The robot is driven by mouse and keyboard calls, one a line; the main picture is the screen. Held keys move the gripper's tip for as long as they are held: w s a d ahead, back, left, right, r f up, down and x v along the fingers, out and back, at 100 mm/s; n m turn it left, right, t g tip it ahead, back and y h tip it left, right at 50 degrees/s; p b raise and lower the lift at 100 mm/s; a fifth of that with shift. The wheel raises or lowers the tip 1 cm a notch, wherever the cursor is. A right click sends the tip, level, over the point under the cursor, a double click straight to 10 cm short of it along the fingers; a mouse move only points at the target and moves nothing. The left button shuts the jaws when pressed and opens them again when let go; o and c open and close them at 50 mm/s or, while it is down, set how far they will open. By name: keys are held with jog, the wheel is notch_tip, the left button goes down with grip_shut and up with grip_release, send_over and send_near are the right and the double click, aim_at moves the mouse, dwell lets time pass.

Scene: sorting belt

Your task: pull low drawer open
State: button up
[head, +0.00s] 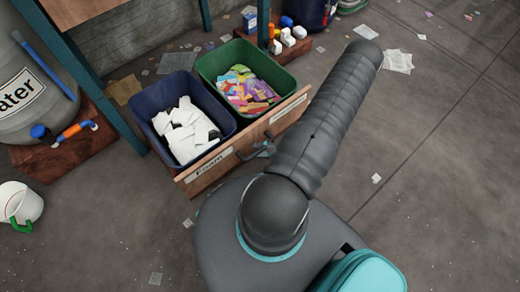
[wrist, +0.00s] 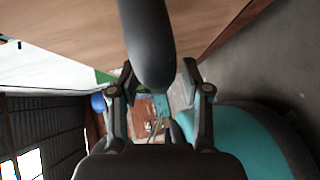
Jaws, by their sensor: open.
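The low drawer (head: 205,178) has a wooden front with a label reading "Foam" at its left and a second label at its right. It stands out from the bench, with its two bins open to view. My gripper (head: 262,150) is at the middle of the drawer front, partly hidden behind my own arm. In the wrist view my gripper (wrist: 160,80) is open, its fingers on either side of a dark rounded bar (wrist: 148,40) in front of the wood. I cannot tell whether this bar is the drawer's handle or whether the fingers touch it.
A blue bin (head: 155,140) holds white pieces; a green bin (head: 222,55) holds coloured pieces. A water barrel (head: 25,95) stands at the left, with a white bucket (head: 22,200) below it. Small bottles (head: 287,37) stand behind. The floor at the right is mostly clear, with scattered papers (head: 398,60).

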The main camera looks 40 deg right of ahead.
jog(key=v, duration=1.2)
dwell(0.3)
jog(key=w+a+r+n+g+h+p, duration=0.1)
jog(key=w+a+r+n+g, duration=0.3)
jog(key=r+n, duration=0.5)
jog(key=w+a+r+n+g+h, duration=0.2)
jog(key=w+r+n+g, duration=0.25)
jog(key=r+n, duration=0.5)
jog(key=w+a+r+n+g+h+p, duration=0.1)
jog(key=w+a+r+n+g, duration=0.35)
jog(key=r, duration=0.65)
jog(key=s+a+r+n+t+h, duration=0.2)
jog(key=a+r+n+t+h, duration=0.1)
jog(key=a+r+n, duration=0.6)
jog(key=s+a+r+n+t+h+p, duration=0.1)
jog(key=s+a+r+n+t+h, duration=0.2)
jog(key=a+r+n, duration=0.5)
jog(key=shift+a+r+n+h, duration=0.4)
jog(key=shift+r+n, duration=1.5)
jog(key=shift+n, duration=1.8)
